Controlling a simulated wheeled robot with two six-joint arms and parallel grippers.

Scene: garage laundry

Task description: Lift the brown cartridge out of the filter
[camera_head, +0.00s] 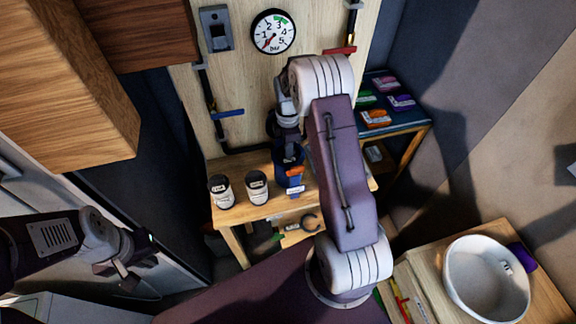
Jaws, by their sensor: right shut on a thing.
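The filter is a dark blue housing (290,178) with an orange band and a pale label, standing on the wooden bench (238,207) below the gauge. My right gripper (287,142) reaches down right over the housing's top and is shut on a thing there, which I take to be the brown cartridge. The cartridge itself cannot be made out, as the gripper and arm cover it. Whether it is still inside the housing cannot be told. My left gripper (142,272) hangs at the lower left, away from the bench, empty with its fingers apart.
Two white canisters with dark tops (221,191) (257,187) stand left of the filter. A round gauge (273,32) and valves are on the wooden panel behind. A small shelf with colored packets (377,118) is behind right. A white basin (485,278) stands front right.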

